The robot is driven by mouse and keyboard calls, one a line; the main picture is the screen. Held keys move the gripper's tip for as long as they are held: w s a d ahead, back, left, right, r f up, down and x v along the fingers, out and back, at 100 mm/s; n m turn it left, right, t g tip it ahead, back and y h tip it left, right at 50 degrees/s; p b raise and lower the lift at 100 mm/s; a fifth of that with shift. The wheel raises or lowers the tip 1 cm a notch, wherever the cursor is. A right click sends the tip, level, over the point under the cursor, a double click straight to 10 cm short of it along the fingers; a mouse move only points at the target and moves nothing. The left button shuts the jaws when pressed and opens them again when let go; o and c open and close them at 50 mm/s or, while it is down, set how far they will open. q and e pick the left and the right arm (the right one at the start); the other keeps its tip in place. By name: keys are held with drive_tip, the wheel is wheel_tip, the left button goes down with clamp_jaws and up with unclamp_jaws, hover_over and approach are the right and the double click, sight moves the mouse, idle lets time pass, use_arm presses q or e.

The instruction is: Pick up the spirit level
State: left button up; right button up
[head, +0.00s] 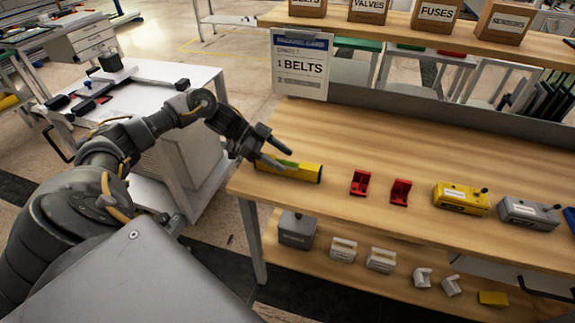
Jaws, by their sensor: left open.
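The spirit level (306,173) looks like a yellow bar with a dark end cap and a greenish patch. It lies on the wooden bench top near the left front corner. My left gripper (268,150) is open above the left part of the bar. Its fingers partly cover the bar's left end. I cannot tell whether they touch it. My right gripper is not in view.
Two red brackets (360,183) (400,192) stand right of the bar. A yellow device (461,198) and a grey device (529,213) are further right. A hanging card (301,64) and labelled boxes (437,12) are behind. The bench behind the bar is clear.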

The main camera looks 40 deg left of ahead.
use_arm(q)
drive_tip(key=shift+x, duration=1.4)
clamp_jaws()
drive_tip(key=shift+r, duration=0.1)
